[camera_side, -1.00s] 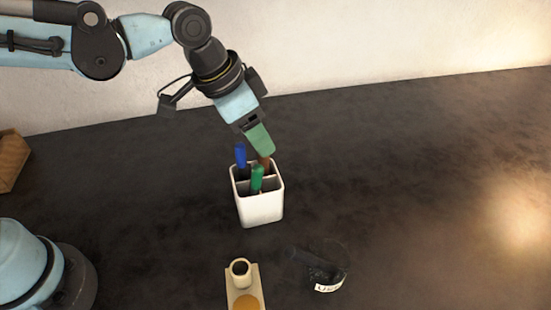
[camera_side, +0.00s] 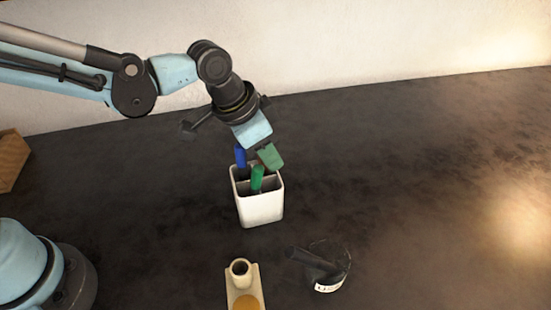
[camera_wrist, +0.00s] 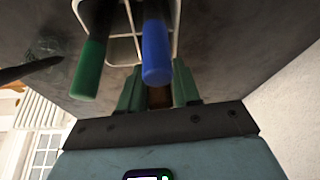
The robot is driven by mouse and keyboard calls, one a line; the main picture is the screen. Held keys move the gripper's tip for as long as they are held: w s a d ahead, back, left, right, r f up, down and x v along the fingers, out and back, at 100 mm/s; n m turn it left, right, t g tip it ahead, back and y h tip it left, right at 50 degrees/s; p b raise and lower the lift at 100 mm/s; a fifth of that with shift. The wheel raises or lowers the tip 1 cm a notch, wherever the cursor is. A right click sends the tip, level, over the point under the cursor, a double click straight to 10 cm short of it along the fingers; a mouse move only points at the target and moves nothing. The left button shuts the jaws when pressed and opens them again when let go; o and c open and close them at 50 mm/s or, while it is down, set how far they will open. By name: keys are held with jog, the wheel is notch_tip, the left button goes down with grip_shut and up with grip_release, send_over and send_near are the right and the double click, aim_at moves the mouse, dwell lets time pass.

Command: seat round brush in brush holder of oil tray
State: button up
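My gripper (camera_side: 270,157), with green fingers, points down at the right rear of a white divided cup (camera_side: 262,212). In the wrist view, a brown handle, perhaps the round brush (camera_wrist: 159,97), stands between my fingers (camera_wrist: 158,88); they are apart, and contact with it is not clear. In the side view my fingers hide this handle. The oil tray (camera_side: 234,293) is cream, lies at the front, and carries an upright tubular brush holder (camera_side: 240,268) whose open top is empty.
A blue handle (camera_side: 240,156) and a green handle (camera_side: 257,178) stand in the cup close to my fingers. A clear jar (camera_side: 333,284) with a label and a leaning dark stick (camera_side: 312,260) is right of the tray. The table's right side is clear.

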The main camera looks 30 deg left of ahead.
grip_shut()
jog(key=shift+r, duration=0.1)
